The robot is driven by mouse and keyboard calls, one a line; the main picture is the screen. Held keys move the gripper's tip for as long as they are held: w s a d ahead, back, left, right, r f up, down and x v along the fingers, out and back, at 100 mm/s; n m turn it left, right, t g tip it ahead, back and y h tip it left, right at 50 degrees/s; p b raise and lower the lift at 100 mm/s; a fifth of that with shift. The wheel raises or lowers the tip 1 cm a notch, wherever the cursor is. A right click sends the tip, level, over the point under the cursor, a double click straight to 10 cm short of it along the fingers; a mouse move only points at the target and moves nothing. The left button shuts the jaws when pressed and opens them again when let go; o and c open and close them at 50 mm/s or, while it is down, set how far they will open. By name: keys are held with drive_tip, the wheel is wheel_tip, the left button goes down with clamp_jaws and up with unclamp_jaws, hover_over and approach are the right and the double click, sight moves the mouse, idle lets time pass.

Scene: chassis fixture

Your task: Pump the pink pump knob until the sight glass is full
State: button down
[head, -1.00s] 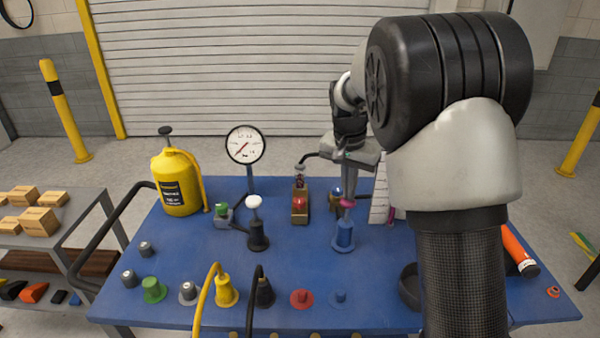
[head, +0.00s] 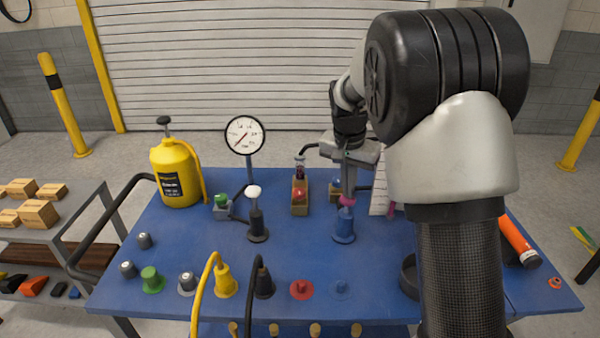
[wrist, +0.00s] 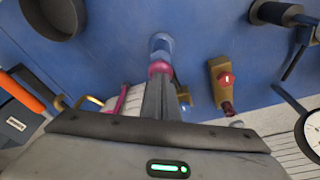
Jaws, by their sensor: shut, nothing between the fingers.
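The pink pump knob (head: 347,200) sits on top of a blue pump body (head: 344,226) on the blue table. My gripper (head: 348,188) is shut and points down, with its fingertips against the top of the knob. In the wrist view my gripper (wrist: 162,82) also meets the pink knob (wrist: 159,68), with the blue pump body (wrist: 161,45) beyond it. Nothing is between the fingers. A small glass tube (head: 300,169), which looks like the sight glass, stands behind a brass block with a red knob (head: 299,194). Its fill level is too small to read.
A yellow sprayer (head: 176,175) is at the back left. Several plugs line the front edge. A black ring (head: 409,277) and an orange cylinder (head: 520,242) lie at right.

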wheel_tip(320, 180, down, 2)
drive_tip(key=shift+s+f+b, duration=0.1)
drive_tip(key=shift+b, duration=0.35)
drive_tip(key=p+v, duration=0.1)
drive_tip(key=v, duration=0.1)
drive_tip(key=p+v, duration=0.1)
drive_tip(key=p, duration=0.1)
drive_tip(key=w+p+v, duration=0.1)
drive_tip(key=v, duration=0.1)
drive_tip(key=shift+d+r, duration=0.25)
drive_tip(key=shift+r, duration=0.15)
drive_tip(key=shift+f, duration=0.1)
drive_tip(key=shift+s+a+b+x, duration=0.15)
drive_tip(key=shift+b+x, duration=0.35)
drive_tip(key=shift+x, duration=0.35)
drive_tip(key=shift+s+b+x, duration=0.15)
drive_tip(key=shift+b+x, duration=0.35)
drive_tip(key=shift+x, duration=0.3)
drive_tip(key=shift+s+a+b+x, duration=0.15)
drive_tip(key=shift+b+x, duration=0.35)
drive_tip(key=shift+x, duration=0.35)
drive_tip(key=p+v, duration=0.2)
drive_tip(key=v, duration=0.1)
drive_tip(key=w+p+v, duration=0.1)
drive_tip(key=p+v, duration=0.1)
drive_tip(key=shift+d, duration=0.3)
